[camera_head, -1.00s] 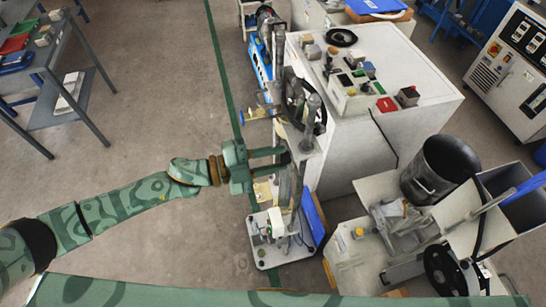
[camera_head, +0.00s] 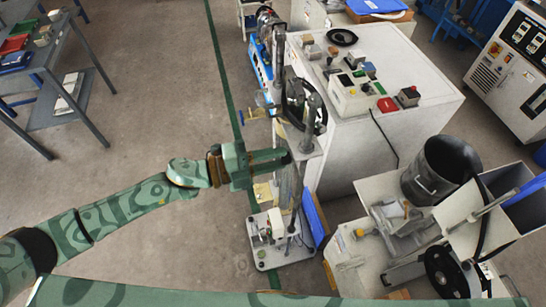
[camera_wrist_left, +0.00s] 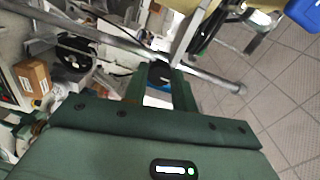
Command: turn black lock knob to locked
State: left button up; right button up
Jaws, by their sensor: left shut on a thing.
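The black lock knob (camera_wrist_left: 160,73) shows as a small dark piece between the fingertips of my left gripper in the left wrist view. My left gripper (camera_head: 285,157) reaches in from the left in the head view and is shut on the knob, at the tall metal test stand (camera_head: 310,125). The fingers also show in the left wrist view (camera_wrist_left: 160,82). In the head view the fingers largely hide the knob, and I cannot read its marked position. My right gripper is in neither view.
A white machine cabinet (camera_head: 400,70) with a control box stands behind the stand. A black handwheel (camera_head: 303,105) is just above the gripper. A white base plate (camera_head: 275,255) lies below it. A dark bucket (camera_head: 440,168) is to the right.

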pick_arm(q)
jog(key=o, duration=1)
jog(key=b+v, duration=0.1)
jog(key=v, duration=1.5)
jog(key=shift+a, duration=0.15)
